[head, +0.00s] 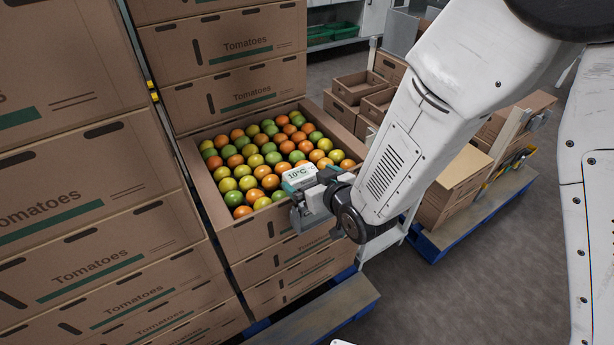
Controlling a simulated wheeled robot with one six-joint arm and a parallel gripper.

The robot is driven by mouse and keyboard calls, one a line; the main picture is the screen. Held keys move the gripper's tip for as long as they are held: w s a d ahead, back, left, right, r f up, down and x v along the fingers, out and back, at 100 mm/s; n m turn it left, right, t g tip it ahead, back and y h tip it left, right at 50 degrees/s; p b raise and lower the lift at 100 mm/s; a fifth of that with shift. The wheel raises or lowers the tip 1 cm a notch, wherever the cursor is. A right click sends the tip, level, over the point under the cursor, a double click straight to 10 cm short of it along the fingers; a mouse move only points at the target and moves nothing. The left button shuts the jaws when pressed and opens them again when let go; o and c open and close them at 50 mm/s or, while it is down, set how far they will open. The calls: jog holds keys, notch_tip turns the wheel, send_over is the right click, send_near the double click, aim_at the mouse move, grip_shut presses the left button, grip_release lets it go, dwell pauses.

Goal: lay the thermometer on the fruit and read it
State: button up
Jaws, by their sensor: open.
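The thermometer (299,175) is a small pale block with a teal edge, and its display reads 10°C. In the head view it shows over the near right part of the open tomato crate (258,238), at the edge of the fruit. The fruit (264,155) lies in rows of orange, green and yellow-green tomatoes. My gripper (306,208) is open, right at the near side of the thermometer and over the crate's near wall. The gripper and arm hide the crate's near right corner. I cannot tell whether a finger still touches the thermometer.
Stacked tomato cartons (80,185) rise close on the left, and more cartons (225,55) stand behind the open crate. Smaller boxes (353,88) and a blue pallet (480,222) are on the right. Grey floor is clear at the lower right.

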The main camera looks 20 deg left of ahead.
aim_at(303, 174)
jog(key=x, duration=0.4)
jog(key=shift+w+f, duration=0.15)
jog(key=shift+f, duration=0.2)
jog(key=c, duration=1.1)
